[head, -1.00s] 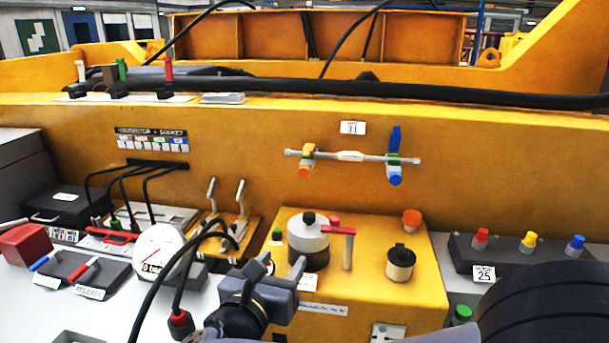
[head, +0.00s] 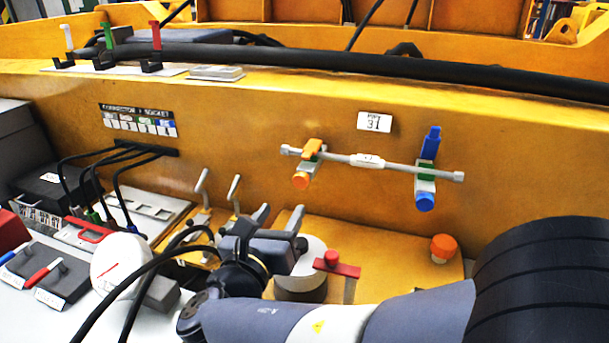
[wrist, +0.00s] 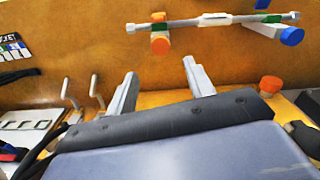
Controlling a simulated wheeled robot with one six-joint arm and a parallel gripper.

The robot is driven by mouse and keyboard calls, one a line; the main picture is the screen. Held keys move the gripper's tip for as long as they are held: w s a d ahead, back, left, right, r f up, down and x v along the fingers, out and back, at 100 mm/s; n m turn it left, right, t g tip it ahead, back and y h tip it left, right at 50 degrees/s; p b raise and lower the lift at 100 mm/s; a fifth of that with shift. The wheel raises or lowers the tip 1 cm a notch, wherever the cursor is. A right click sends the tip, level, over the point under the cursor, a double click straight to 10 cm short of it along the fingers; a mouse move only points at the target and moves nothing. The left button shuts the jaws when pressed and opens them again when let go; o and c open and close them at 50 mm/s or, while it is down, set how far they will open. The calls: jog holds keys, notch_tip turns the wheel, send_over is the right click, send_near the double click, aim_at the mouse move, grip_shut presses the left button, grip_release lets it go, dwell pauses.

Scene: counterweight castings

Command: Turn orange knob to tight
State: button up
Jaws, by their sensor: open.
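An orange knob (head: 443,246) stands on the right part of the yellow block, and it also shows in the wrist view (wrist: 271,85). A second orange round end (head: 301,181) sits below an orange lever (head: 312,150) on the left of the grey pipe; the round end shows in the wrist view (wrist: 160,44) too. I cannot tell which is meant, and no tight mark is readable. My gripper (head: 279,215) is open and empty, left of the knob and below the pipe. In the wrist view its fingers (wrist: 160,70) point toward the orange wall, apart from both.
The grey pipe (head: 380,162) carries a blue-handled valve (head: 426,168) on its right. A red handle (head: 337,266) and a white-topped cylinder (head: 312,255) stand close to my gripper. Two upright levers (head: 202,190) and black cables (head: 125,190) lie left. My arm hides the front of the block.

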aim_at(299, 182)
jog(key=p+x, duration=0.1)
jog(key=x, duration=0.9)
jog(key=shift+w+d, duration=0.1)
jog(key=shift+w, duration=0.05)
jog(key=shift+c, duration=0.2)
jog(key=c, duration=0.9)
